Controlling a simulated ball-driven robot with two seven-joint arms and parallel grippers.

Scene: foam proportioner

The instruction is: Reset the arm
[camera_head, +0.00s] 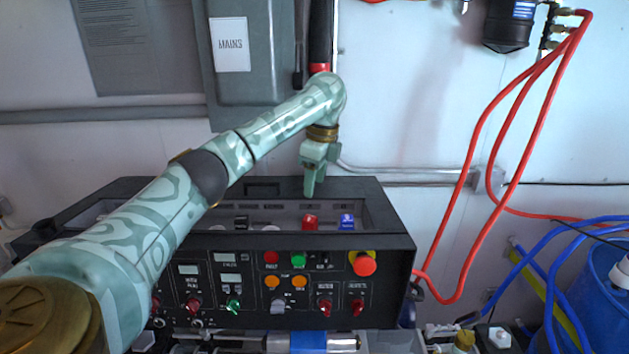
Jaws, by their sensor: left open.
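My left arm reaches in from the lower left. My left gripper (313,188) points down, open and empty as far as I can see, above the top of the black control box (398,240). Its fingers overlap each other in this view, so the gap between them is hard to see. A red switch (310,222) and a blue switch (347,222) sit in the recess just below the fingertips; the gripper appears apart from them. My right arm is not in view.
A red emergency button (364,264) and several knobs are on the box front. A grey MAINS cabinet (255,85) hangs on the wall behind my arm. Red hoses (470,170) hang at right, above blue hoses and a blue drum (597,300).

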